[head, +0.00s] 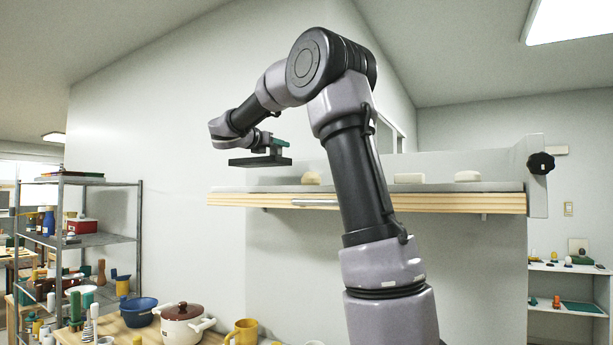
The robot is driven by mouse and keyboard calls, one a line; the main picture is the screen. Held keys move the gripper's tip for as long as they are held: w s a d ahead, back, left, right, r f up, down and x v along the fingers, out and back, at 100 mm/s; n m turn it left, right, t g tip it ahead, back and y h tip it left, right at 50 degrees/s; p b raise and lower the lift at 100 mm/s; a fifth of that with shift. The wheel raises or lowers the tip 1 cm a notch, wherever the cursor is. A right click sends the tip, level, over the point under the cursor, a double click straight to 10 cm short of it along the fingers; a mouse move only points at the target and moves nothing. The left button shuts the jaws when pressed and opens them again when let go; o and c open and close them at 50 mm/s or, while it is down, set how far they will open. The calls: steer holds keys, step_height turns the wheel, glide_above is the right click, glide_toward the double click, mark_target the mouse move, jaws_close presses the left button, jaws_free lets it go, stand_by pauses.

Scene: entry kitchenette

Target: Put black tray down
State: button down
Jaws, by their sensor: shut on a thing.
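The black tray (260,161) shows as a thin dark slab seen nearly edge-on in the head view, left of centre. A gap shows between the tray and the shelf's edge. How far the tray is from the shelf in depth I cannot tell. The fingertips are small and partly hidden.
Several pale rounded objects sit on the shelf, one (311,178) just right of the tray. Below are a red-lidded pot (183,323), a blue pot (137,311) and a yellow mug (243,332). A loaded metal rack (139,225) stands left. The shelf's left end looks bare.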

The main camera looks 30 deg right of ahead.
steer(key=shift+f, duration=3.4)
steer(key=shift+c, duration=2.2)
jaws_free()
steer(key=shift+f, duration=0.15)
steer(key=v, duration=1.2)
